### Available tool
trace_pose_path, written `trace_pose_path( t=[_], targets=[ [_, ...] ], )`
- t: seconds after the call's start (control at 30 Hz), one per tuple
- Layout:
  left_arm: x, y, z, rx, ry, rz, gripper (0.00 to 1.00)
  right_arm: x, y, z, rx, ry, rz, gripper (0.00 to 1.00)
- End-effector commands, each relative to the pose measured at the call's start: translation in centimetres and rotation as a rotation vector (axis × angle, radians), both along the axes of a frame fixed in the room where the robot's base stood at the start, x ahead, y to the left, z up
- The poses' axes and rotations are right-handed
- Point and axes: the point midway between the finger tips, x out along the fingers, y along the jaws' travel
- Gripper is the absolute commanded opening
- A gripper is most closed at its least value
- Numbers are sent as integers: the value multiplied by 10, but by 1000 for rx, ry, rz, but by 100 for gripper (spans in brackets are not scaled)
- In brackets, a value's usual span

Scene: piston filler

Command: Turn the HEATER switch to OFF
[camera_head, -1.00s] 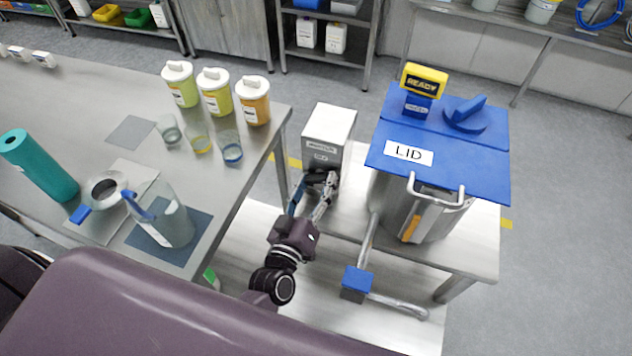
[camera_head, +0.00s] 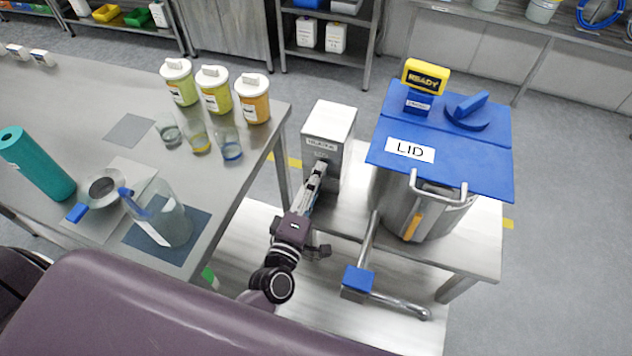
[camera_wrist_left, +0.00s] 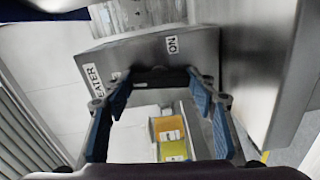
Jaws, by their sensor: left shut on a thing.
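The HEATER box (camera_head: 329,128) is a light grey metal box with a label on its front, left of the blue-lidded vessel. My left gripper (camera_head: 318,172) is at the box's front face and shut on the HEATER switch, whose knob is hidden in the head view. In the left wrist view, the blue-padded fingers of the gripper (camera_wrist_left: 157,84) stand on both sides of a dark switch part (camera_wrist_left: 160,76) at the box face (camera_wrist_left: 140,52). An ON label and a partly cut-off HEATER label show there. The switch's exact setting cannot be told. My right gripper is out of view.
The vessel (camera_head: 399,207) with its blue lid (camera_head: 460,160) stands close right of the box. A pipe with a blue block (camera_head: 357,279) lies in front. The steel table (camera_head: 90,100) at left carries jars, beakers and a jug.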

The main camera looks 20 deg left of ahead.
Motion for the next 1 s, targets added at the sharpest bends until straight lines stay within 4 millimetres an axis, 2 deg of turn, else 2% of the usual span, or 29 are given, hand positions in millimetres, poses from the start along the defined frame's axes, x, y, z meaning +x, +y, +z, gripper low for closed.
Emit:
trace_pose_path(
  t=[0.33, 0.87, 0.9, 1.0],
  targets=[
    [0, 0, -1, -128, 5, 0, 28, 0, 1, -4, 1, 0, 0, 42],
    [0, 0, -1, -151, 6, 0, 28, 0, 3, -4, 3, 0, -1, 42],
    [0, 0, -1, -150, 6, 0, 56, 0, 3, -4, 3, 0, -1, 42],
    [0, 0, -1, -149, 6, 0, 67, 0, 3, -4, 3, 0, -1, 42]
  ],
)
